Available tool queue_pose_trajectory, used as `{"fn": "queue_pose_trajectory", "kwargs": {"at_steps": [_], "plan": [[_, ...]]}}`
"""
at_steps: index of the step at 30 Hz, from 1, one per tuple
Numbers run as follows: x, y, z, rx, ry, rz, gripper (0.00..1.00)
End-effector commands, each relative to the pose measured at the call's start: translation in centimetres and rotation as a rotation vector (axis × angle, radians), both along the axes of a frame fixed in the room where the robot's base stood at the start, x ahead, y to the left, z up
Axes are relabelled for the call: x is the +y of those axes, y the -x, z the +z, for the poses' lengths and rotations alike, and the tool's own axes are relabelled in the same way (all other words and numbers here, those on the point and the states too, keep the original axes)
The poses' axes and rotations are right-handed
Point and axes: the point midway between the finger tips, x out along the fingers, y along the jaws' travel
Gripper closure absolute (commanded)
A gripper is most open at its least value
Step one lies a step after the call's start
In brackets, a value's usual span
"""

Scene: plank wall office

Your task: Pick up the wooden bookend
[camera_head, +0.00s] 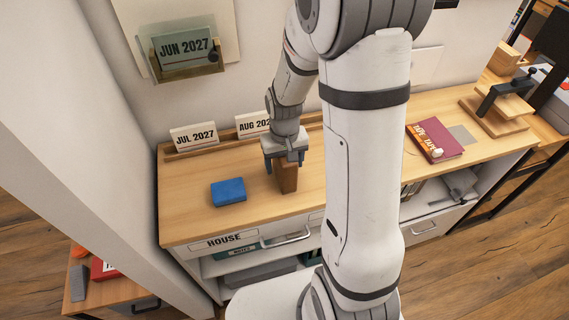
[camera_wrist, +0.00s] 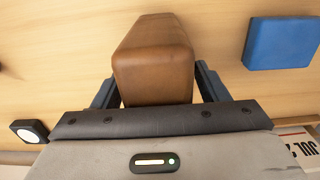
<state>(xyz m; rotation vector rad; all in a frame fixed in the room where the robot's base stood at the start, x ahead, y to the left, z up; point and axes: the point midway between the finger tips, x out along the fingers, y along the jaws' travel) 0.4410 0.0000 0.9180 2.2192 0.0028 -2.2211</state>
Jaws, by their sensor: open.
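The wooden bookend (camera_head: 288,178) is a brown block standing upright on the light wood cabinet top (camera_head: 330,172). My gripper (camera_head: 283,164) is above and around its upper part, pointing down. In the wrist view the bookend (camera_wrist: 153,62) sits between the two dark fingers of my gripper (camera_wrist: 153,88), one on each side. The jaws are open, and I cannot tell whether either finger touches the block. In the head view, my gripper hides part of the bookend's top.
A blue block (camera_head: 228,192) lies left of the bookend, also seen in the wrist view (camera_wrist: 281,43). Month cards (camera_head: 194,136) stand in a wooden rack behind. A dark red book (camera_head: 435,141) and a wooden stand (camera_head: 495,108) are at the right. The front-left top is clear.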

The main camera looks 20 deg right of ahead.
Motion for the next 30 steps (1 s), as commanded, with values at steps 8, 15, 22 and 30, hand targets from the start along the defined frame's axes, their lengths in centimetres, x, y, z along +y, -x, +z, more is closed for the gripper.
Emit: {"fn": "queue_pose_trajectory", "kwargs": {"at_steps": [8,15,22,30], "plan": [[-0.04,-0.01,-0.02,-0.001,0.0,-0.001,0.39],[-0.06,-0.01,0.0,-0.001,0.0,-0.001,0.59],[-0.08,-0.01,0.01,-0.001,0.0,-0.001,0.78],[-0.09,-0.02,0.01,-0.001,0.0,-0.002,1.0]]}}
